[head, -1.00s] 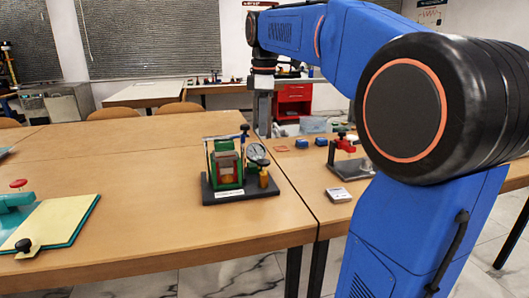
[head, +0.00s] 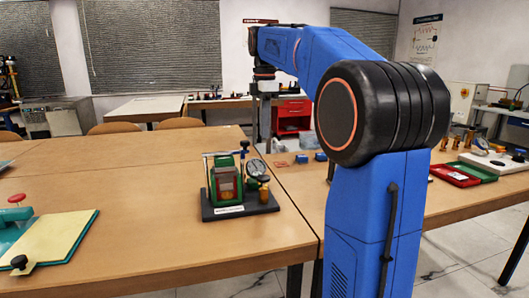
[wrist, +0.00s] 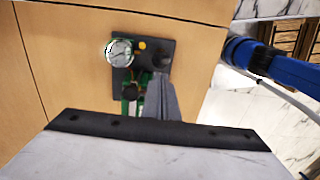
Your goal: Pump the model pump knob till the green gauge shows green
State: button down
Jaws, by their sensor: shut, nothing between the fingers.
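The model pump (head: 222,184) is a green frame on a black base, standing on the wooden table. A round dial gauge (head: 257,170) is mounted at its right side; its reading is too small to tell. A black knob (head: 244,145) sits on top of the pump. In the wrist view, the gauge (wrist: 120,52) is at upper left of the rig, and a dark round knob (wrist: 130,92) is below it. My gripper (wrist: 160,80) is shut and empty, seen over the rig just right of that knob. I cannot tell whether it touches anything.
A brass-coloured part (head: 264,190) stands beside the gauge. A teal device with a yellow-green board (head: 55,235) lies at the left. Small blue blocks (head: 301,159) are on the right table. A red and green tray (head: 465,173) is farther right. The table around the pump is clear.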

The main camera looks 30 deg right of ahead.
aim_at(264, 177)
notch_tip(264, 177, down, 14)
jog(key=shift+r, duration=0.25)
dwell(0.3)
jog(key=shift+f, duration=1.45)
jog(key=shift+a, duration=0.1)
